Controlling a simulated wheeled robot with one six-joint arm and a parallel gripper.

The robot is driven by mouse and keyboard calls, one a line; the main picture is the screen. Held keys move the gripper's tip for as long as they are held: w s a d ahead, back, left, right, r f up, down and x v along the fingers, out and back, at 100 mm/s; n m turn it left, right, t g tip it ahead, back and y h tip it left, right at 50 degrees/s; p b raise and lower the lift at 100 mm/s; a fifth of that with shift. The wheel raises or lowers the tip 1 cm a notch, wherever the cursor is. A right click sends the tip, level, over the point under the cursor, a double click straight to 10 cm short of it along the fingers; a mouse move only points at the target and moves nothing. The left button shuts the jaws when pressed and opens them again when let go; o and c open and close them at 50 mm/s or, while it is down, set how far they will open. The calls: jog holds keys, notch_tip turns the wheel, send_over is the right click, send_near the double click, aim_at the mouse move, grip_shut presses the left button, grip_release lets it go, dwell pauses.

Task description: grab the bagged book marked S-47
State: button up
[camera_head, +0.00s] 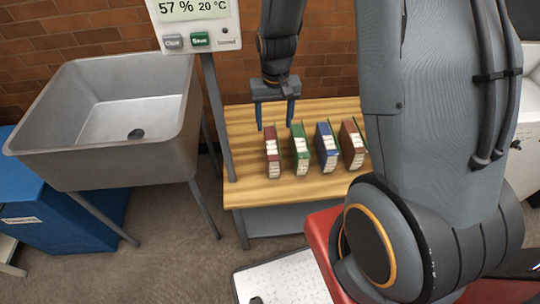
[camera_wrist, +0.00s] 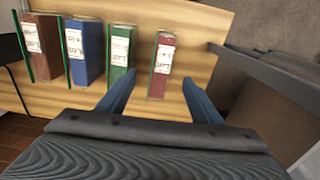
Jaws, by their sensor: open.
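Several upright books stand in a row on the wooden table. From left to right in the head view they are a narrow dark red book (camera_head: 272,153), a green book (camera_head: 299,149), a blue book (camera_head: 326,147) and a brown-red book (camera_head: 351,144). The wrist view shows the dark red (camera_wrist: 162,67), green (camera_wrist: 120,60), blue (camera_wrist: 87,52) and brown (camera_wrist: 44,48) books with white labels. I cannot read which label says S-47, nor make out a bag. My gripper (camera_head: 275,114) is open and empty above the dark red book; its fingers (camera_wrist: 158,80) straddle that book's line.
The wooden table (camera_head: 250,196) has bare room left of the books. A grey sink (camera_head: 70,155) and a display post (camera_head: 215,120) stand to the left. A brick wall (camera_head: 320,50) is behind. The books stand with small gaps between them.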

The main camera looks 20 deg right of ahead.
aim_at(271, 140)
jog(key=shift+m, duration=0.3)
jog(key=f, duration=0.2)
jog(key=w+f, duration=0.1)
jog(key=f, duration=0.1)
jog(key=w+f+b, duration=0.1)
jog(key=f, duration=0.2)
jog(key=shift+w, duration=0.25)
jog(key=shift+s+f+p, duration=0.2)
jog(key=shift+f+p, duration=0.5)
jog(key=shift+f, duration=3)
grip_shut()
